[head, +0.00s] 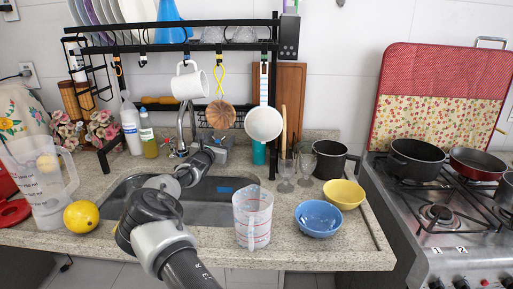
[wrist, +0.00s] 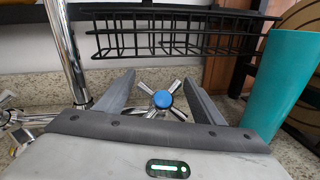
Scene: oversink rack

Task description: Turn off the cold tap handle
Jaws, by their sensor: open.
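The cold tap handle (wrist: 162,99), a chrome cross with a blue cap, shows in the wrist view between the two fingers of my gripper (wrist: 159,80). The fingers are spread, one on each side of the handle, with gaps between them and the blue cap. I cannot tell whether a finger touches a spoke. In the head view my gripper (head: 219,142) is behind the sink, right of the spout, and hides the handle. The chrome spout (wrist: 66,50) rises left of my gripper in the wrist view.
Another chrome tap handle (wrist: 8,116) is left of the spout. A black wire basket (wrist: 180,36) hangs just above and behind the handle. A teal cup (wrist: 284,82) stands close on the right. The black rack (head: 272,90) with a hanging mug (head: 190,84) spans the sink (head: 209,203).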

